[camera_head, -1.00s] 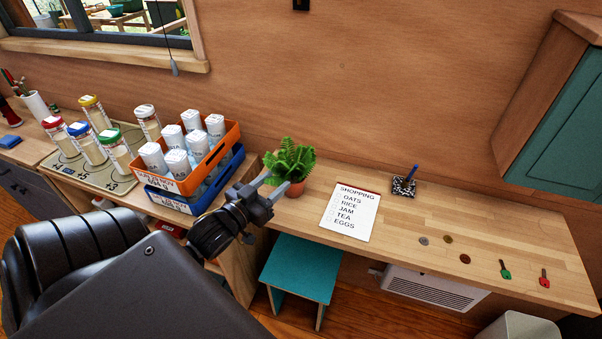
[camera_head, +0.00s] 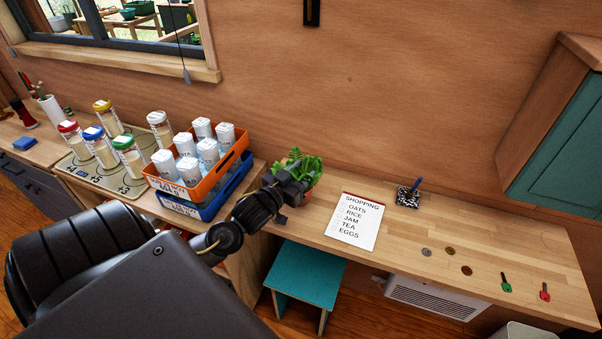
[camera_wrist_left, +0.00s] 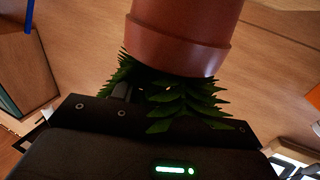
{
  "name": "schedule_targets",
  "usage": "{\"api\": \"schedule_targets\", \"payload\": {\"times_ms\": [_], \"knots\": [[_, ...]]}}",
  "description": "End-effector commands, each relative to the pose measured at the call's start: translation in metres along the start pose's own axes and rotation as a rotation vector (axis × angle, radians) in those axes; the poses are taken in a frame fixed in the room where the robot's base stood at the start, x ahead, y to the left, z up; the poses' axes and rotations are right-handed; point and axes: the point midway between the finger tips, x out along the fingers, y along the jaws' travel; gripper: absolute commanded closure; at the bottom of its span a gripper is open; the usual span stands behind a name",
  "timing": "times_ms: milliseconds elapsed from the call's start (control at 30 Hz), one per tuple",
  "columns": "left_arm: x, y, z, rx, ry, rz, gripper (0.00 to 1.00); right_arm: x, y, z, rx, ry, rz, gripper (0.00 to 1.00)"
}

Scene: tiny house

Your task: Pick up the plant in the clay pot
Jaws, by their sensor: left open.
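A green fern-like plant (camera_head: 308,166) stands upright in a clay pot (camera_head: 308,196) on the wooden desk, right of the stacked crates. My left gripper (camera_head: 292,188) is open and right at the plant, covering the left part of pot and leaves. In the left wrist view the clay pot (camera_wrist_left: 185,40) appears upside down and very close. Its leaves (camera_wrist_left: 185,103) hang over the gripper's body and hide most of the fingers. I cannot tell whether the fingers touch the plant. My right gripper is not in view.
An orange crate (camera_head: 203,188) of white containers sits on a blue crate (camera_head: 220,203) just left of the plant. A shopping list (camera_head: 355,222) lies to the right, with a pen holder (camera_head: 408,197), coins and keys beyond. A teal stool (camera_head: 306,272) stands below.

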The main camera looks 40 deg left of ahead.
Motion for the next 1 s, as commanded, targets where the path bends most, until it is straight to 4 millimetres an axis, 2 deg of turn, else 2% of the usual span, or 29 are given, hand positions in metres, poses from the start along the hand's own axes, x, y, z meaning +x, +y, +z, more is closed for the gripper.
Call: {"api": "schedule_targets", "payload": {"times_ms": [300,633,1000], "knots": [[0.0057,-0.0004,0.0007,0.000,0.000,-0.001,0.56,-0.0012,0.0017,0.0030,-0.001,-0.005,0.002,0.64],[0.0057,-0.0003,0.0006,-0.001,0.000,-0.001,0.99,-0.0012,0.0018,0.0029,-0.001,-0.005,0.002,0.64],[0.0057,-0.0004,-0.0001,-0.001,0.001,-0.001,1.00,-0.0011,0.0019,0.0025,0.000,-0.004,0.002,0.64]]}}
